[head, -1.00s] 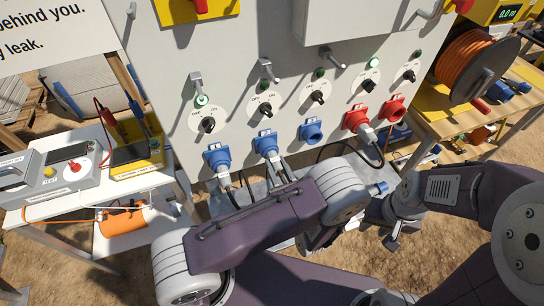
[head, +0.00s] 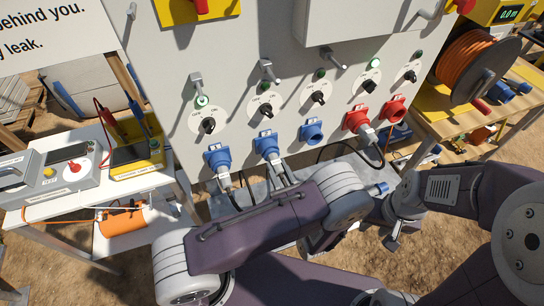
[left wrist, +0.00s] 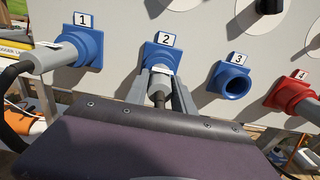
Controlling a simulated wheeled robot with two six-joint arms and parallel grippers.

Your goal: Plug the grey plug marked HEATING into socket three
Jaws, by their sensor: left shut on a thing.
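Socket three (left wrist: 229,80), blue with a round dark mouth, is empty; it also shows in the head view (head: 311,131). In the left wrist view my left gripper (left wrist: 160,88) is shut on a grey plug (left wrist: 159,83) at blue socket two (left wrist: 163,56). The plug points into that socket; I cannot tell how deep it sits. A pale label on it is too small to read. Another grey plug (left wrist: 43,60) sits in socket one (left wrist: 88,47). My right gripper (head: 392,240) hangs low right of my left arm, its jaws unclear.
Red socket four (head: 356,118) holds a plug with a black cable; another red socket (head: 394,107) is to its right. Rotary switches and lamps line the grey panel (head: 260,45) above. A table with testers (head: 60,190) stands left, a cable reel (head: 478,65) right.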

